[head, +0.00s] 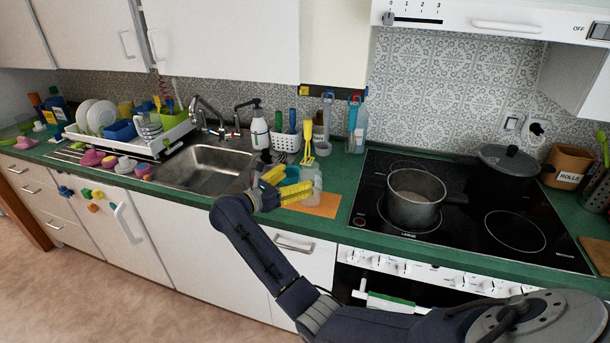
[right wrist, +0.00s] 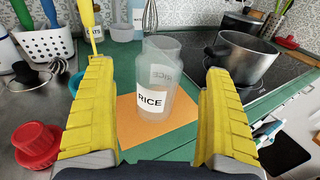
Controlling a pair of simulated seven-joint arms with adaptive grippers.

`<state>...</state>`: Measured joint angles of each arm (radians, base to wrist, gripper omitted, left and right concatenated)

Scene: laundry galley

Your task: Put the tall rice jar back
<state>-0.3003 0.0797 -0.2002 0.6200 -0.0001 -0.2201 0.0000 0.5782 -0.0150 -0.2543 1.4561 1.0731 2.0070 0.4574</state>
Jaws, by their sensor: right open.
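The tall rice jar (right wrist: 155,90) is clear, with a white RICE label and pale contents in its lower part. It stands upright on an orange mat (right wrist: 129,107) on the green counter; the jar also shows in the head view (head: 312,178). My right gripper (head: 296,184) has yellow fingers and is open, just left of the jar in the head view. In the right wrist view the fingers (right wrist: 158,110) are spread wide, with the jar between them and a little ahead, apart from both. My left gripper is not in view.
The sink (head: 207,167) lies left of the jar. A pot (head: 415,195) sits on the black hob (head: 455,212) to the right.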

